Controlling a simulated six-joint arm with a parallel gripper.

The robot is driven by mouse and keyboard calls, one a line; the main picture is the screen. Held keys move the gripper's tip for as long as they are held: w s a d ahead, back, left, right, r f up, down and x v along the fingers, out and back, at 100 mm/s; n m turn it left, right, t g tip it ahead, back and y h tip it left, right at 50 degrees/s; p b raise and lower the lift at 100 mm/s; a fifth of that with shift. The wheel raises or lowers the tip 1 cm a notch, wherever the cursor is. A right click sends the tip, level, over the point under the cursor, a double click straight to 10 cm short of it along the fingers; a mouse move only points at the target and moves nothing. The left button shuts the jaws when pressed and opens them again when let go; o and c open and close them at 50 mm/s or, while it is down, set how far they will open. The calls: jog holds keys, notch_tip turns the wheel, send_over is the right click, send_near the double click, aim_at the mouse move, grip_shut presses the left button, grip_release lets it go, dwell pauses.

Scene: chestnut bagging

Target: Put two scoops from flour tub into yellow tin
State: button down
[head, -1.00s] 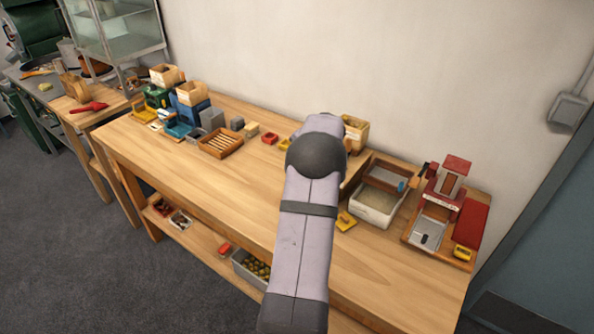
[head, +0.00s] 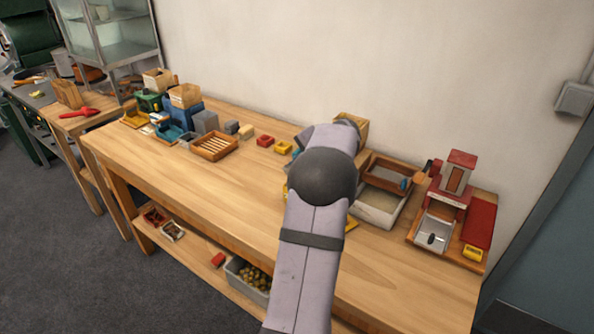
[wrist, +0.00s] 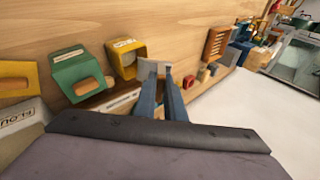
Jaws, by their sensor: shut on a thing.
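In the wrist view my gripper (wrist: 163,82) has two blue fingers close together, shut on a grey thing (wrist: 154,66) at their tips; its shape is mostly hidden. A yellow tin (wrist: 125,58) with a white label stands just left of the fingers. A box at the lower left bears a partly cut-off label that seems to read flour (wrist: 17,122); its contents do not show. In the head view my arm hides my gripper and the things near it.
A green container (wrist: 80,72) and a yellow one (wrist: 15,80) lie left in the wrist view. A slatted wooden tray (head: 213,147), white bin (head: 380,213) and red-topped stand (head: 458,165) are on the bench. The bench's front middle (head: 220,195) is clear.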

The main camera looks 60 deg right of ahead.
jog(key=shift+s+f+t+b, duration=0.25)
jog(key=shift+t+b, duration=0.25)
jog(key=shift+b, duration=1.25)
jog(key=shift+s+r+t+b, duration=0.2)
jog(key=shift+t+b, duration=0.1)
jog(key=shift+b, duration=0.5)
jog(key=shift+w+r+p, duration=0.15)
jog(key=shift+r+p, duration=0.1)
jog(key=shift+p, duration=0.85)
